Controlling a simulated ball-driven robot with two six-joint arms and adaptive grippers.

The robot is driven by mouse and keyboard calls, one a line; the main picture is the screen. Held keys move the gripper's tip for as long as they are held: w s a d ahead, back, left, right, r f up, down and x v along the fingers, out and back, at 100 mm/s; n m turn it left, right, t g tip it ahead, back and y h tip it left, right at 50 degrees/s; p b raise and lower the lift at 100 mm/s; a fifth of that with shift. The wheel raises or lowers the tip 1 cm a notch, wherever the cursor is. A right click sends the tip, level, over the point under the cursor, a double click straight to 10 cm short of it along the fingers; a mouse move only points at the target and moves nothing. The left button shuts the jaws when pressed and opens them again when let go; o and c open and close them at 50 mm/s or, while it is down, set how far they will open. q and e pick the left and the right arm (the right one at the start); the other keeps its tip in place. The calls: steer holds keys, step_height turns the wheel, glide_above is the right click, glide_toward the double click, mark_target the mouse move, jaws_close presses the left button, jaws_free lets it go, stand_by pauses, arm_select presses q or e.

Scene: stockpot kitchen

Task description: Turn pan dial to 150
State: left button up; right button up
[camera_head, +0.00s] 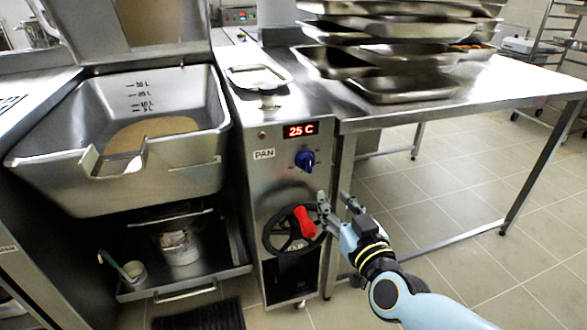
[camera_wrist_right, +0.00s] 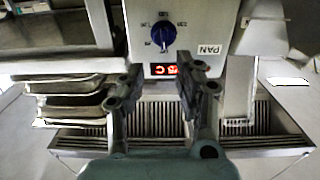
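The blue pan dial (camera_head: 305,160) sits on the steel front panel, right of the PAN label (camera_head: 264,154) and below a red display (camera_head: 300,130) reading 25 C. In the right wrist view the dial (camera_wrist_right: 163,34) appears upside down, above the display (camera_wrist_right: 164,70), ahead of the fingertips. My right gripper (camera_head: 336,198) is open and empty, below and right of the dial and apart from it. Its spread fingers also show in the right wrist view (camera_wrist_right: 158,72). My left gripper is not in view.
A black handwheel with a red handle (camera_head: 305,222) is below the dial, close left of my right gripper. A steel table (camera_head: 480,92) with stacked trays (camera_head: 400,50) stands right. The tilting pan (camera_head: 60,150) is left.

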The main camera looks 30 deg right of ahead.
mark_target(310, 166)
steer(key=shift+t, duration=0.3)
steer(key=x, duration=0.4)
steer(key=b+x, duration=0.1)
steer(key=x, duration=0.3)
steer(key=b+x, duration=0.1)
steer(key=x, duration=0.3)
steer(key=shift+a+r, duration=0.25)
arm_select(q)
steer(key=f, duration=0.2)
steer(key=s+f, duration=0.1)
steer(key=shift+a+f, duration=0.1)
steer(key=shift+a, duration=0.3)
arm_select(e)
jaws_close()
